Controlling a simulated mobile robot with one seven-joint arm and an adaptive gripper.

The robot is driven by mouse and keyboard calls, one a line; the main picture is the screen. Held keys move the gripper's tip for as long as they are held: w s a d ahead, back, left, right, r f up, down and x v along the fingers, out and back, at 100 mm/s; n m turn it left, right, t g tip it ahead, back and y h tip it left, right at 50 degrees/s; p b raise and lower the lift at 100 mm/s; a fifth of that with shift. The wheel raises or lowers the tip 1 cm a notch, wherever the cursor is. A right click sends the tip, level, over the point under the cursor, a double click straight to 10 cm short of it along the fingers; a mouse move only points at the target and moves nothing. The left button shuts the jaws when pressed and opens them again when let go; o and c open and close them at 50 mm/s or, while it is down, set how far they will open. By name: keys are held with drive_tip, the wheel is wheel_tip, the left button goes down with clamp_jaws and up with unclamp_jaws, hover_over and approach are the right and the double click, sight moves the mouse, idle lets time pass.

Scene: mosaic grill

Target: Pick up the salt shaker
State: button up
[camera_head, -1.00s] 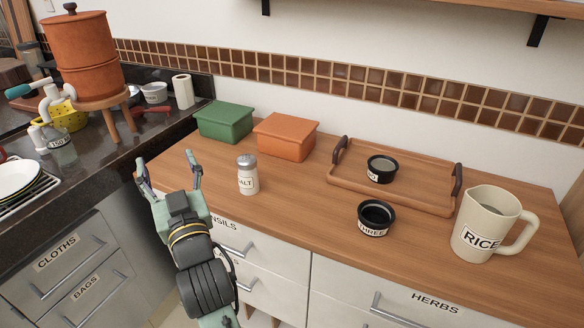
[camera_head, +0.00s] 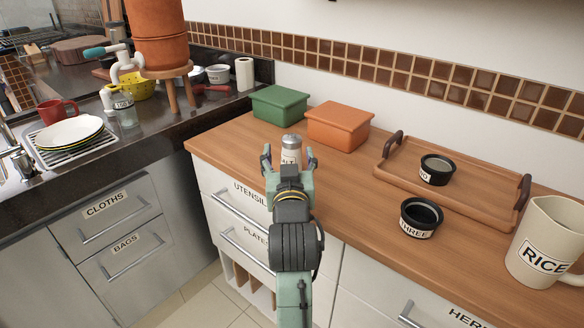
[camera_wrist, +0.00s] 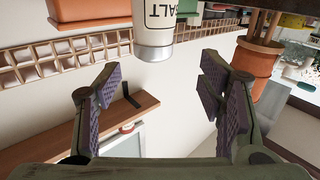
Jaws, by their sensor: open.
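The salt shaker (camera_head: 291,146), white with a grey metal cap, stands upright on the wooden counter near its front left part. Its lower body is hidden behind my gripper in the head view. My gripper (camera_head: 287,158) is open and empty, in front of the shaker with a finger to each side in the picture. In the wrist view the shaker (camera_wrist: 153,22) appears upside down at the top centre, with its SALT label showing. There it lies beyond the spread purple finger pads of my gripper (camera_wrist: 160,72), and I see no contact.
A green box (camera_head: 279,105) and an orange box (camera_head: 338,126) stand behind the shaker. To the right are a brown tray (camera_head: 480,198) bearing a black bowl (camera_head: 437,170), another black bowl (camera_head: 421,217) and a RICE jug (camera_head: 541,240). The counter (camera_head: 225,140) left of the shaker is clear.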

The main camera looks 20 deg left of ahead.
sight(292, 141)
drive_tip(key=shift+x, duration=0.95)
drive_tip(key=x, duration=0.1)
drive_tip(key=p+x, duration=0.1)
drive_tip(key=x, duration=0.1)
drive_tip(key=p+x, duration=0.1)
drive_tip(key=x, duration=0.1)
drive_tip(key=shift+w+d+r, duration=0.1)
drive_tip(key=shift+d+r, duration=0.3)
drive_tip(key=shift+w+a+f, duration=0.1)
drive_tip(key=shift+w, duration=0.2)
drive_tip(key=c, duration=1.2)
drive_tip(key=shift+c, duration=0.7)
